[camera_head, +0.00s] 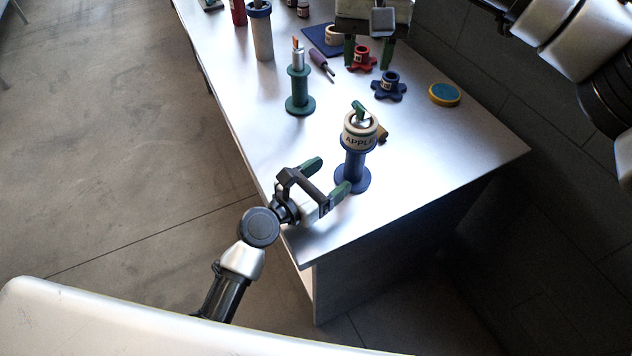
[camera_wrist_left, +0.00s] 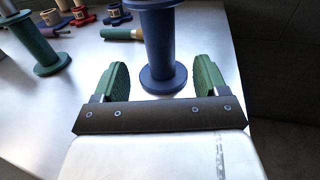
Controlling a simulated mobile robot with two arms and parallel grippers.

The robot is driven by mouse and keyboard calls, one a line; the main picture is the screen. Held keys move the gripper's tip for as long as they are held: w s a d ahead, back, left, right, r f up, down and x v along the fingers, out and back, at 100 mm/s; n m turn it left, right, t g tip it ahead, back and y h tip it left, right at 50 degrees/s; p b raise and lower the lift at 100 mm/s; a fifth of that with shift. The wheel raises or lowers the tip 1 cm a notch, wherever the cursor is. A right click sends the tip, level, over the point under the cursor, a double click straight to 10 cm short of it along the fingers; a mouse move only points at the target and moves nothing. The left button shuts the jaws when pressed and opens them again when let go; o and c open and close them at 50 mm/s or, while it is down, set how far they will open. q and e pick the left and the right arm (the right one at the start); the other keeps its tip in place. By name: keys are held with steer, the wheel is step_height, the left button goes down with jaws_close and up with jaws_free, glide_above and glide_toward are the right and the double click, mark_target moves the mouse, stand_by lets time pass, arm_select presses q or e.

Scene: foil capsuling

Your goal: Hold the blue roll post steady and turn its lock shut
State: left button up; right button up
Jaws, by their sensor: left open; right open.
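The blue roll post (camera_head: 353,172) stands upright near the table's front corner. A white roll labelled APPLE (camera_head: 360,134) sits on its upper part, with a green lock piece (camera_head: 359,110) on top. My left gripper (camera_head: 328,178) is open, low and just left of the post. In the left wrist view the post's blue stem (camera_wrist_left: 160,48) shows between the two green fingers (camera_wrist_left: 160,78), with no contact visible. The roll and lock are out of that view. My right gripper (camera_head: 368,50) is open at the table's far side, away from the post.
A yellow-and-teal disc (camera_head: 445,94) lies at right. The table's (camera_head: 440,165) front right is clear.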

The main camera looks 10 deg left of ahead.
mark_target(348, 163)
arm_select(q)
steer(key=x, duration=0.8)
steer(key=c, duration=1.3)
